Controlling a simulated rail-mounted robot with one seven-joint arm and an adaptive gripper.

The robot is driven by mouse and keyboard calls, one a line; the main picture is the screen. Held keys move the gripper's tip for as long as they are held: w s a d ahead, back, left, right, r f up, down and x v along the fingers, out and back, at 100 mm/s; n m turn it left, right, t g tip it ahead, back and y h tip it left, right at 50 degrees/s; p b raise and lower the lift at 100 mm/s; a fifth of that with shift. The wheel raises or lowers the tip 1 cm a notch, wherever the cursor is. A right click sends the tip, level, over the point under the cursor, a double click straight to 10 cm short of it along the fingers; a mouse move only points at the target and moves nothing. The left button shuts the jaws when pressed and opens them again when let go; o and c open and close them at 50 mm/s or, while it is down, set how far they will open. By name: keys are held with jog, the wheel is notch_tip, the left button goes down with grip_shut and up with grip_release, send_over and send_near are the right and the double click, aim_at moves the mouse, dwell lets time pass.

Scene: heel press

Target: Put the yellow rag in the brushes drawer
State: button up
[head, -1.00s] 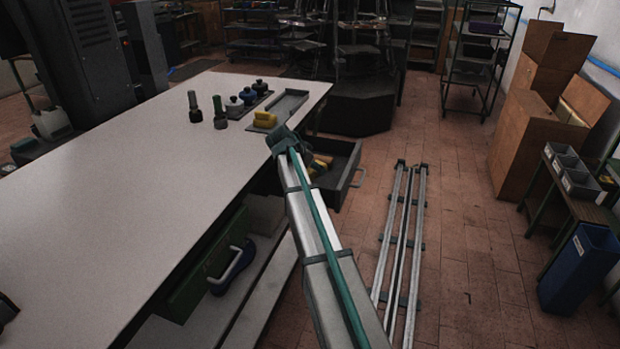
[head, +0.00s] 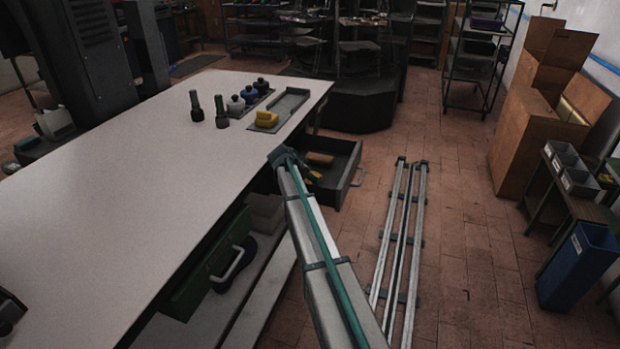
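The brushes drawer (head: 345,186) stands pulled out under the table's right edge. Inside it are a tan block-like item (head: 320,158) and something yellow, partly hidden by my arm. My arm reaches up from the bottom and its end is at the table edge beside the drawer. My gripper's fingers cannot be made out there, so I cannot tell whether they are open or shut.
A grey tray (head: 290,103), dark-capped bottles (head: 252,95) and two upright dark tools (head: 220,112) stand near the cloth. A green drawer (head: 205,280) is lower on the table's side. Metal rails (head: 400,240) lie on the floor. The near tabletop is largely clear.

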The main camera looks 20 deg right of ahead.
jog(key=shift+f, duration=0.1)
jog(key=o, duration=1.1)
jog(key=shift+o, duration=0.2)
jog(key=shift+a+r, duration=0.1)
jog(key=shift+r, duration=0.15)
jog(key=b+v, duration=0.1)
jog(key=v, duration=1)
jog(key=shift+a+r+b, duration=0.2)
jog(key=shift+r+b, duration=0.05)
jog(key=shift+b, duration=0.15)
jog(key=shift+s, duration=0.15)
